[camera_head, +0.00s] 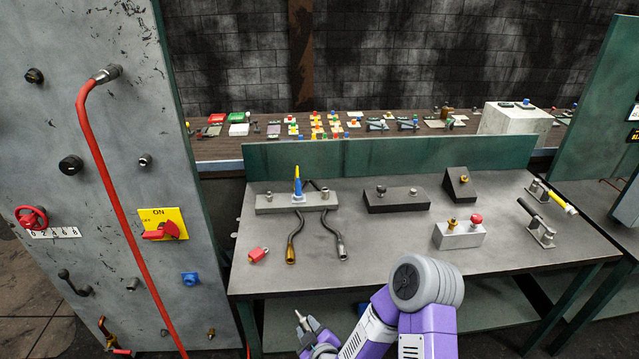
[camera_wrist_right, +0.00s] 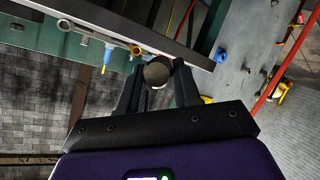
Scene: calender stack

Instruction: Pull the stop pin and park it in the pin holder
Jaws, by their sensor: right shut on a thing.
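My right gripper (camera_head: 308,337) is at the front of the bench, low in the head view. It is shut on a metal piece (camera_head: 301,320) whose narrow tip points up. In the right wrist view the fingers (camera_wrist_right: 157,85) close around its round, brownish-grey end (camera_wrist_right: 157,72). It looks like a pin; I cannot tell for certain that it is the stop pin. A grey bar (camera_head: 270,204) at the back left of the bench carries a blue-and-yellow upright piece (camera_head: 298,183). No part is clearly labelled as the pin holder. My left gripper is not in view.
Two bent hoses hang by the bar. A grey panel (camera_head: 110,200) with a red hose stands left.

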